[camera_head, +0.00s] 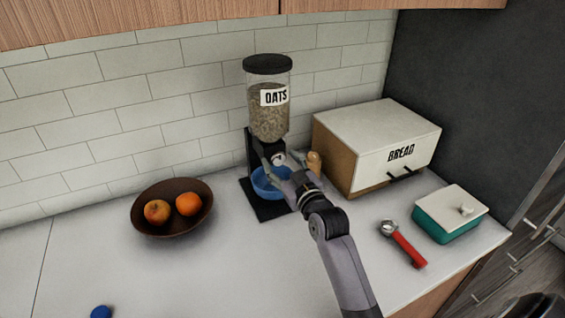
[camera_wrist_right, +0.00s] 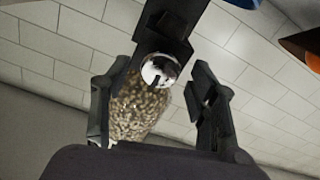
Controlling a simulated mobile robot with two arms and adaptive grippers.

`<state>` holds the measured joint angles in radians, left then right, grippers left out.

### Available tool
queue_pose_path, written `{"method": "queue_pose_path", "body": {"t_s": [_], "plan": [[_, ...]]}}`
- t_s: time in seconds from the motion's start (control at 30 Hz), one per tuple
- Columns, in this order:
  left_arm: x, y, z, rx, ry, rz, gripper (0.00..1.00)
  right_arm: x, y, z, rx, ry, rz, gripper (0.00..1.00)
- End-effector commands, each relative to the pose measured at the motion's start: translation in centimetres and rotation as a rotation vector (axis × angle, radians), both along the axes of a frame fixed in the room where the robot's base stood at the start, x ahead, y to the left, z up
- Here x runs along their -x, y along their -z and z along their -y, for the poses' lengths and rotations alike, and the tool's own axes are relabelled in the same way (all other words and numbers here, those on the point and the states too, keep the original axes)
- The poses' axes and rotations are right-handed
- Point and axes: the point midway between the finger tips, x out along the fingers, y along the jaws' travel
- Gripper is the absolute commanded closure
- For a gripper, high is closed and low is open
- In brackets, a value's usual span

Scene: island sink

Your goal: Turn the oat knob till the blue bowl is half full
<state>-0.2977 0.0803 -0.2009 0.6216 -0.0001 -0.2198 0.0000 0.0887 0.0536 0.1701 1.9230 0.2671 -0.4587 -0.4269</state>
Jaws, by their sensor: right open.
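The oat dispenser (camera_head: 268,112), a clear hopper labelled OATS with a black lid and stand, stands against the tiled wall. Its pale round knob (camera_head: 278,159) is on the front below the hopper; in the right wrist view the knob (camera_wrist_right: 158,69) shows between my fingers. The blue bowl (camera_head: 262,184) sits on the dispenser's black base under the knob, partly covered by my arm; I cannot make out oats in it. My right gripper (camera_head: 276,157) is open, with its fingers on either side of the knob; contact is not clear. My left gripper is not in view.
A brown fruit bowl (camera_head: 150,222) is to the left. A wooden bread box (camera_head: 376,147) and a small brown item (camera_head: 314,162) are close right of the dispenser. A red-handled tool (camera_head: 406,247) and a green lidded box (camera_head: 446,222) lie further right. The front-left counter is mostly clear.

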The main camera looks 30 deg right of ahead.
Motion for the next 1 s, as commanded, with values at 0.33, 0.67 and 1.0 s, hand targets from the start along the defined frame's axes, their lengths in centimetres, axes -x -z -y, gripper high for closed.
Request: {"method": "queue_pose_path", "body": {"t_s": [0.33,0.67,1.0], "plan": [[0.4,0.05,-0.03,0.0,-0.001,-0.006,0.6,0.04,0.0,0.01,0.0,0.0,0.0,0.58],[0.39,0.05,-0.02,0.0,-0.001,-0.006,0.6,0.05,0.0,0.01,0.0,0.0,0.0,0.8],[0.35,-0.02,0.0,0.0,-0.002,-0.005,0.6,0.05,-0.01,0.01,-0.004,0.0,0.0,0.94]]}}
